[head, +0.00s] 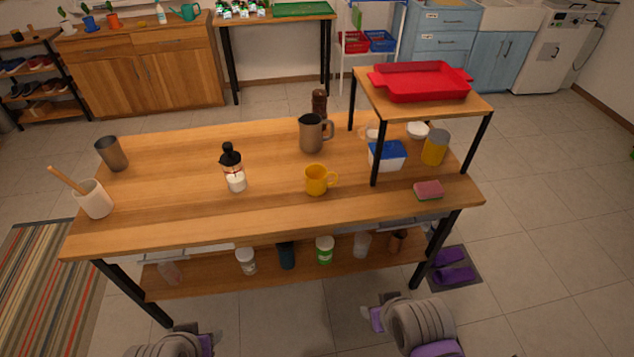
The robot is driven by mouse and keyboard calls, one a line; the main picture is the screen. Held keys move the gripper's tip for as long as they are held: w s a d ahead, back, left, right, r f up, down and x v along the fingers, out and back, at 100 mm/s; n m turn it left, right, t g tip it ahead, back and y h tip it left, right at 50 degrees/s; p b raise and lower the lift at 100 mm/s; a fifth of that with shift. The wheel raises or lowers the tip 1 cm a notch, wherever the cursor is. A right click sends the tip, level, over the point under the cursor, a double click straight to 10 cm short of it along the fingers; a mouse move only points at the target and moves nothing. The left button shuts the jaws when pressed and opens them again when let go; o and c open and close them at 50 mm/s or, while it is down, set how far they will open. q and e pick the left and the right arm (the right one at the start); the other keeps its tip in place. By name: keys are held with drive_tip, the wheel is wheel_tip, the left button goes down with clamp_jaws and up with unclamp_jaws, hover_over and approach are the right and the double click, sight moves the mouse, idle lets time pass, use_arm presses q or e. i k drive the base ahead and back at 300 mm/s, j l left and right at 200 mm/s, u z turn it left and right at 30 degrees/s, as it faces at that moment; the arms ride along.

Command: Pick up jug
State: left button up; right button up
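The jug (311,134) is a grey-brown metal vessel with a handle on its right side. It stands upright towards the back of the wooden table (200,213), right of the middle. Grey and purple parts of my two arms show at the bottom edge, in front of the table and well apart from the jug. No fingers of my left or right gripper can be made out.
A dark pepper mill (320,103) stands right behind the jug. A yellow mug (318,181) is in front of it, a dispenser bottle (231,160) to its left. A raised shelf with a red tray (420,82) stands right. The table's left middle is clear.

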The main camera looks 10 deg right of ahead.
sight(317, 133)
drive_tip(key=i+u, duration=0.3)
drive_tip(key=i, duration=0.3)
drive_tip(key=i+l+u, duration=0.3)
drive_tip(key=i, duration=0.3)
